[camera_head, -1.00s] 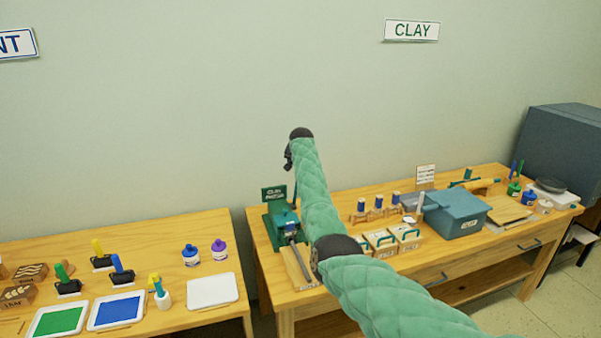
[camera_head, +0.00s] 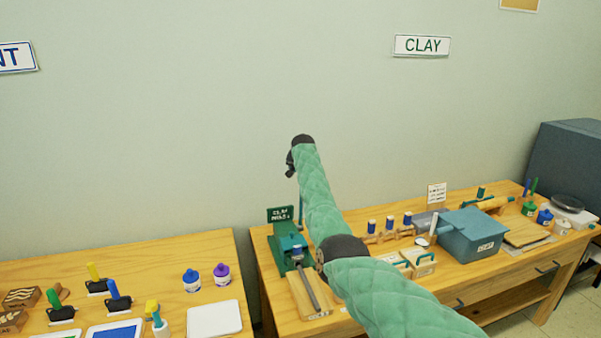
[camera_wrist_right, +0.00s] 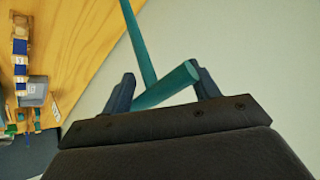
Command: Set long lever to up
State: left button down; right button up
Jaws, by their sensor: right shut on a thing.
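The clay press (camera_head: 291,249), a green machine with a small sign behind it, stands at the left end of the clay table. Its long lever is a thin teal rod (camera_head: 300,210), standing nearly upright beside my forearm, which hides part of it. In the right wrist view the lever (camera_wrist_right: 140,45) ends in a teal crossbar grip (camera_wrist_right: 170,84). My right gripper (camera_wrist_right: 160,78) is shut on that crossbar, which lies slanted between its two fingers. In the head view the right gripper (camera_head: 291,166) is high above the press, against the wall. My left gripper is out of view.
A wooden board with a grey bar (camera_head: 309,292) lies in front of the press. Right of my arm are stamps (camera_head: 389,224), handled blocks (camera_head: 419,262) and a blue-grey clay bin (camera_head: 470,235). A paint table (camera_head: 150,262) stands left, across a narrow gap.

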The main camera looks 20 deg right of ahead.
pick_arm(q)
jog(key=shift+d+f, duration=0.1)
pick_arm(e)
jog(key=shift+a+f, duration=0.1)
jog(key=shift+f, duration=0.05)
jog(key=o, duration=1.1)
jog(key=shift+o, duration=0.8)
jog(key=shift+w, duration=0.1)
jog(key=shift+s+r, duration=0.25)
jog(key=shift+s, duration=0.05)
pick_arm(q)
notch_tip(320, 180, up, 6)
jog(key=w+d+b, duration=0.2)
jog(key=b, duration=0.1)
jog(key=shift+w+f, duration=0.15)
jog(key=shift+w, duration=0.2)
pick_arm(e)
jog(key=v, duration=0.7)
jog(key=shift+f, duration=0.15)
